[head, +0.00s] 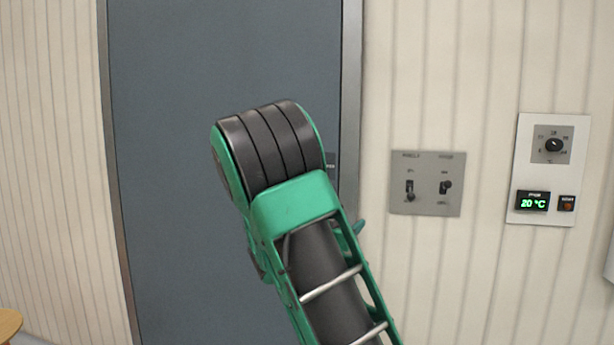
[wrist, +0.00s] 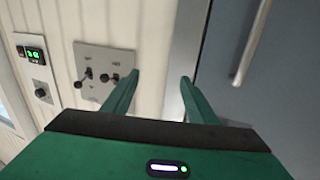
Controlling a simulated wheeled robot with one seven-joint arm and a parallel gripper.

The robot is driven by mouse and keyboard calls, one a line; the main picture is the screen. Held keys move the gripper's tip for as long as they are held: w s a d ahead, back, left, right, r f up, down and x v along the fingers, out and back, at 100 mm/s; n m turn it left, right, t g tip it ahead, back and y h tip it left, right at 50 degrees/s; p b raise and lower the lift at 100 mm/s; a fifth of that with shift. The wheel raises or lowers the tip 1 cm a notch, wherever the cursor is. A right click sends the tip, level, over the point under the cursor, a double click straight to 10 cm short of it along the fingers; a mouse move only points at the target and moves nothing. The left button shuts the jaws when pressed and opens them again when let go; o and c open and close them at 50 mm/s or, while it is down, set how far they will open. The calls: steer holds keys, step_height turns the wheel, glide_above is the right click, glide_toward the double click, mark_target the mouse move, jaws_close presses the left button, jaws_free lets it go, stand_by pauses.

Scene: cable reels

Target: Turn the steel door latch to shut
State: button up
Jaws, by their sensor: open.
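The grey door (head: 225,60) fills the left middle of the head view, and it also shows at the right of the wrist view (wrist: 225,90). In the wrist view a long steel bar (wrist: 252,45) stands out from the door. I cannot tell if this bar is the latch or a pull handle. In the head view my arm covers the door's right edge, and no latch shows there. My gripper (wrist: 160,78) is open and empty, its fingers apart in front of the wall and door frame, to the left of the bar.
The steel door frame (head: 351,90) borders the ribbed pale wall. A switch plate (head: 427,183) with two toggles is to its right. Further right is a panel (head: 549,168) with a dial and a 20 °C display. A wooden edge (head: 8,325) shows at lower left.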

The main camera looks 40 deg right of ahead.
steer(key=w+a+r+n+t+h, duration=0.1)
steer(key=w+a+r+n+t, duration=0.3)
steer(key=w+a+r+t, duration=0.45)
steer(key=w+d+r+g, duration=0.1)
steer(key=w+d+r, duration=0.4)
steer(key=w+d, duration=0.1)
steer(key=shift+w+d, duration=0.15)
steer(key=shift+w, duration=0.25)
steer(key=shift+r, duration=0.1)
steer(key=shift+c, duration=0.4)
steer(key=c, duration=1)
